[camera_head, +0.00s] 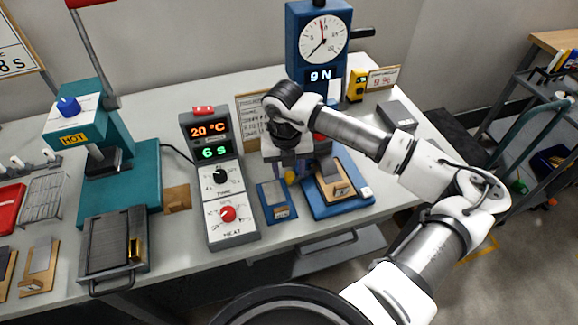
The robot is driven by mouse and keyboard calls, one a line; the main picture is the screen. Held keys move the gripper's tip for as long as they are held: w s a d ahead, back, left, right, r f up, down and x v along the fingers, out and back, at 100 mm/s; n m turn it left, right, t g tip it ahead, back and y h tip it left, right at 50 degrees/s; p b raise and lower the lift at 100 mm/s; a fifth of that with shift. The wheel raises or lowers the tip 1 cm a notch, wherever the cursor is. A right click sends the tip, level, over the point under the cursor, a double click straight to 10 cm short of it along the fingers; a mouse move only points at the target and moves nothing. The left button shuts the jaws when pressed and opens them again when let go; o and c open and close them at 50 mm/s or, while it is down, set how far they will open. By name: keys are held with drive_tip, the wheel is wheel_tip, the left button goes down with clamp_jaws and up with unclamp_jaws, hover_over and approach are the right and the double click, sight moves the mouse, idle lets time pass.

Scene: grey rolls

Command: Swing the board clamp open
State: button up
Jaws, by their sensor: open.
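My gripper (289,172) points down over the right half of the table, beside a blue fixture (352,202) below the dial gauge. A wooden board with a dark grey strip (335,184) lies tilted on this fixture. A small yellow part (290,176) shows right at my fingertips; I cannot tell whether they touch it. Which part is the board clamp is not clear; my wrist and forearm hide the back of the fixture. My gripper is open, though its fingers are small and dark here. A small blue block with a grey plate (277,199) lies just left of the fixture.
A control box (224,190) reading 20 °C and 6 s stands left of my gripper. A blue dial gauge (320,43) rises behind. A teal press marked HOT (140,172) and a dark tray (114,238) are at left. A grey cart (535,120) stands right.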

drive_tip(key=shift+f, duration=0.55)
clamp_jaws()
